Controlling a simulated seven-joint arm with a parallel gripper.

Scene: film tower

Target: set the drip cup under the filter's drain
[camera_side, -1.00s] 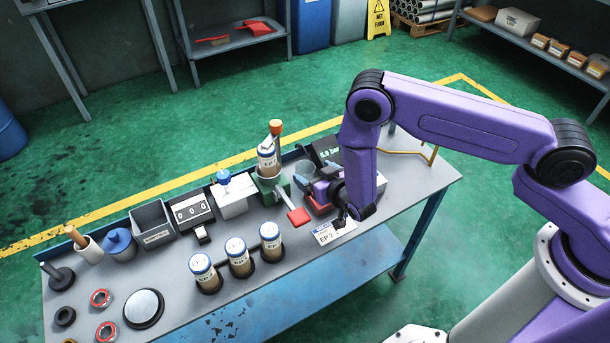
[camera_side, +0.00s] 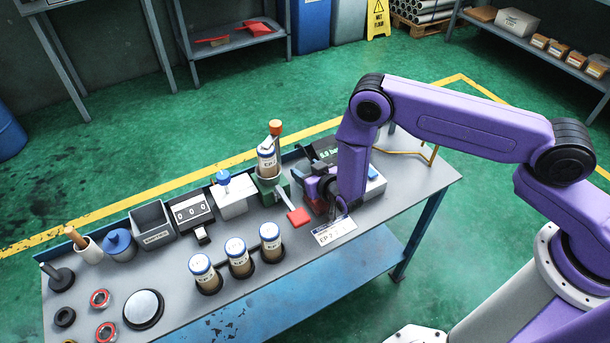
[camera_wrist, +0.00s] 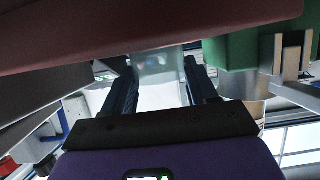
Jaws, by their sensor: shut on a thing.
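The filter (camera_side: 268,160) is an upright labelled canister with an orange knob on top, in a green stand (camera_side: 277,191) at the back of the bench. A grey lever with a red end (camera_side: 298,216) reaches forward from the stand. My gripper (camera_side: 309,185) is low over the bench, just right of the stand. In the wrist view, its two dark fingers (camera_wrist: 160,85) are shut on the drip cup (camera_wrist: 158,66), a clear, translucent vessel. The cup is mostly hidden in the side view. The drain cannot be made out, nor whether the cup touches the bench.
Several similar canisters stand upright, including one at the front (camera_side: 239,258). A label card (camera_side: 334,231) lies in front of my gripper. A white box with a blue knob (camera_side: 233,194) and a counter (camera_side: 193,212) stand left of the stand.

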